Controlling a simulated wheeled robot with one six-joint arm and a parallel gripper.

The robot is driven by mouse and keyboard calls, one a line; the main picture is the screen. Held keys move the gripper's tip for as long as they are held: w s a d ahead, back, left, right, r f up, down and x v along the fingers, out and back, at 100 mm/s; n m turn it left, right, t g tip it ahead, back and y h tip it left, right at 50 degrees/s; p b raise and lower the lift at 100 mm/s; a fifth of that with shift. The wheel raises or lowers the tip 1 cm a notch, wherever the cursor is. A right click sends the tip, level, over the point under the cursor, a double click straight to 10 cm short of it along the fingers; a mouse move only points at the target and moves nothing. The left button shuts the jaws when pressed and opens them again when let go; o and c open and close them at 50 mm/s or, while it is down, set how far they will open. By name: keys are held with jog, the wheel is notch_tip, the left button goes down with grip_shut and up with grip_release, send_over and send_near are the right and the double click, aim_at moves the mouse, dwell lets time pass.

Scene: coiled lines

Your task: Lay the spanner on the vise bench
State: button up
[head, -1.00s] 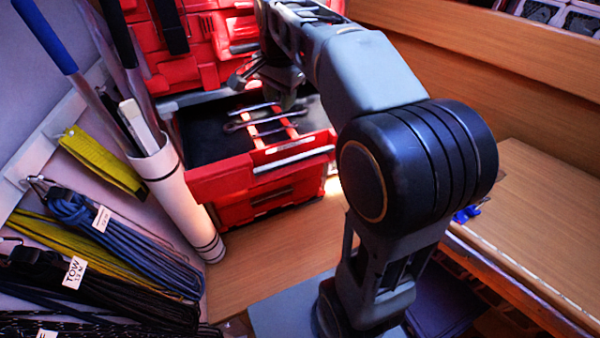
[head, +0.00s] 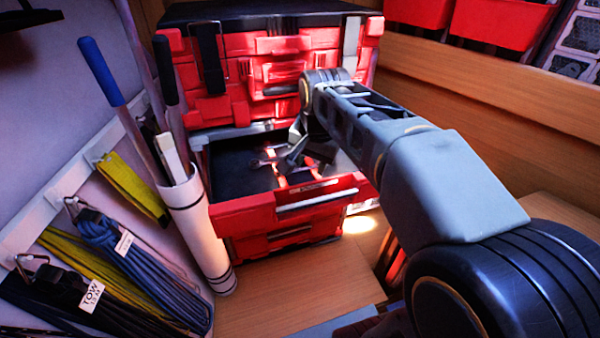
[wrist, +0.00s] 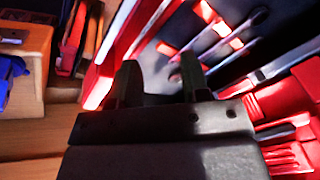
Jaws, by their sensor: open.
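Metal spanners lie in the open red drawer (head: 335,187). One spanner (head: 266,158) shows left of my gripper in the head view, partly hidden by it. In the wrist view a blurred spanner (wrist: 236,35) lies beyond the fingers, on the dark drawer floor among bright red strips. My gripper (wrist: 160,82) is open, with nothing seen between its fingers. In the head view my gripper (head: 292,155) is over the drawer, close to the spanners; I cannot tell whether it touches one. The vise bench cannot be made out for certain; a wooden surface (head: 560,212) shows at the right.
Red tool cases (head: 215,105) stand behind the drawer. A white tube (head: 200,235) with long handles stands left of it. Coiled lines (head: 120,255) hang on the left wall. A blue object (wrist: 12,72) shows at the wrist view's left edge. The wooden floor (head: 290,288) in front is clear.

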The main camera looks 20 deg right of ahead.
jog(key=w+d+r+m+g, duration=0.2)
jog(key=w+r+m, duration=0.1)
jog(key=w+m, duration=0.65)
jog(key=shift+g, duration=0.3)
jog(key=w+f, duration=0.1)
jog(key=f, duration=0.4)
jog(key=w+f, duration=0.1)
jog(key=f, duration=0.1)
jog(key=shift+w+a+f+p, duration=0.1)
jog(key=shift+w+f+p, duration=0.2)
jog(key=shift+w+p, duration=0.1)
jog(key=shift+a+f+p, duration=0.1)
jog(key=shift+f+p, duration=0.8)
jog(key=shift+f, duration=2.3)
jog(key=shift+f, duration=0.25)
grip_shut()
